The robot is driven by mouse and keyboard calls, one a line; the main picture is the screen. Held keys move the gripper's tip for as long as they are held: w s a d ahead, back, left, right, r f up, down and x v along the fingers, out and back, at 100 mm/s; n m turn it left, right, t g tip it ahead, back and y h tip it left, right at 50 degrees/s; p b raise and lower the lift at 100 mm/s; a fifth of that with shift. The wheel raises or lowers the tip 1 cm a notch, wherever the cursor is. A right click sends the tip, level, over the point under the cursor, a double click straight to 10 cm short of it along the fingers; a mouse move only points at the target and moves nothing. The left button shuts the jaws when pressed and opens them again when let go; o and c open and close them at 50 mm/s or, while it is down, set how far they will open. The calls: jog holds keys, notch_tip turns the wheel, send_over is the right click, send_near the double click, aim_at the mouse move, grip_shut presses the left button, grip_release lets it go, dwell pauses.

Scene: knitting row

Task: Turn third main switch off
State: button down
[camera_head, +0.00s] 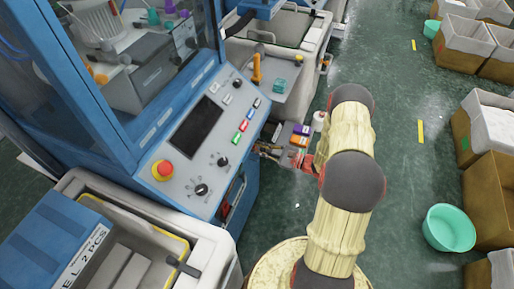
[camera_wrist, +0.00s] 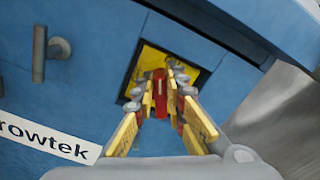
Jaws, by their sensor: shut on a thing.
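The main switch shows in the wrist view as a red handle (camera_wrist: 159,80) on a yellow plate (camera_wrist: 150,60) inside a dark-edged square recess in a blue panel. My gripper (camera_wrist: 161,94) reaches into this recess, its yellow-and-grey fingers on both sides of the red handle, shut on it. The fingers partly hide the handle and the lower plate. In the head view my gripper (camera_head: 268,150) is at the side of the blue machine, beyond its control panel; the switch it holds cannot be made out there.
The blue machine's control panel (camera_head: 190,180) has a screen, knobs and a red stop button (camera_head: 163,170). In the wrist view a grey handle (camera_wrist: 48,50) sticks out left of the recess. A green basin (camera_head: 449,228) and boxes (camera_head: 490,150) stand right; the aisle floor between is mostly free.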

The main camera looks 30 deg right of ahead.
jog(key=n+b, duration=0.2)
jog(key=n, duration=0.2)
jog(key=f+n+b, duration=0.1)
jog(key=n+b, duration=0.1)
jog(key=n, duration=0.2)
jog(key=s+a+f+n+b, duration=0.1)
jog(key=n+b, duration=0.2)
jog(key=n, duration=0.1)
jog(key=shift+f, duration=0.2)
jog(key=shift+n, duration=0.3)
jog(key=c, duration=1.8)
grip_release()
jog(key=shift+w, duration=0.1)
jog(key=v, duration=1.2)
